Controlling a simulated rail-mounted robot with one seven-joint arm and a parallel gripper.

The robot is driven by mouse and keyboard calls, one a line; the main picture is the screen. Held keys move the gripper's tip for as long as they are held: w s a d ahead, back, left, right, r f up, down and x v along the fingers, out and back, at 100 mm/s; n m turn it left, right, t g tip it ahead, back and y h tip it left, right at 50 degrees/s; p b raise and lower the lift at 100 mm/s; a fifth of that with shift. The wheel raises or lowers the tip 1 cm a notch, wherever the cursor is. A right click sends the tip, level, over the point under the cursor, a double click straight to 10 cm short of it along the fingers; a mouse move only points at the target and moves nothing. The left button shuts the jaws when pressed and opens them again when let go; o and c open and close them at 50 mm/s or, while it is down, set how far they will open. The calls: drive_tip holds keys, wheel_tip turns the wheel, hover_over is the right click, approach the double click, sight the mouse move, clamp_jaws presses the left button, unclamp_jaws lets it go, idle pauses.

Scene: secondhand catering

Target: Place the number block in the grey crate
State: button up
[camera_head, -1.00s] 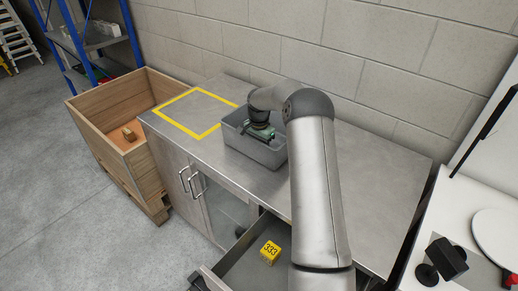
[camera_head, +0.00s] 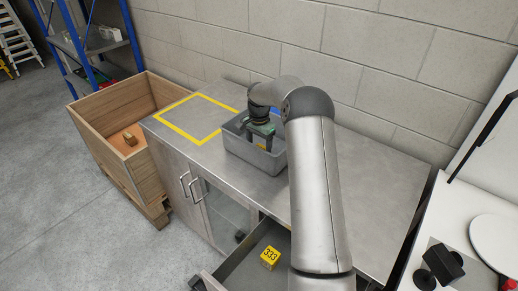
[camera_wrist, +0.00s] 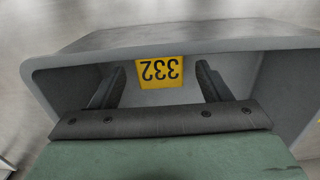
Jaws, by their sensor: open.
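The grey crate (camera_head: 240,152) stands on the steel counter, beside the yellow taped square. My gripper (camera_head: 262,144) points down into the crate, with its fingers partly above the rim. In the wrist view my gripper (camera_wrist: 160,85) is open, its two fingers apart. A yellow number block marked 332 (camera_wrist: 160,71) lies inside the crate, upside down in this view, in the gap seen between the fingertips. Another yellow block marked 333 (camera_head: 269,258) lies in the open drawer (camera_head: 245,270) below the counter.
A wooden crate (camera_head: 110,160) with a small wooden piece in it stands on the floor at left. The yellow taped square (camera_head: 170,126) is empty. The counter right of my arm is bare. A white table (camera_head: 440,215) with a plate and dark object is at right.

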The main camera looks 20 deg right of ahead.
wheel_tip(320, 180, up, 7)
drive_tip(key=shift+r, duration=0.1)
drive_tip(key=s+a+r+n, duration=0.3)
drive_tip(key=s+a+r, duration=0.3)
drive_tip(key=s, duration=0.2)
drive_tip(key=s+a+r+n, duration=0.3)
drive_tip(key=s+a+r, duration=0.25)
drive_tip(key=s, duration=0.35)
drive_tip(key=s+a+f+n, duration=0.1)
drive_tip(key=s+a+n, duration=0.1)
drive_tip(key=s, duration=1)
drive_tip(key=s+a+f+n+t, duration=0.1)
drive_tip(key=s+n, duration=0.3)
drive_tip(key=s, duration=0.8)
drive_tip(key=shift+a, duration=0.85)
drive_tip(key=shift+s, duration=0.1)
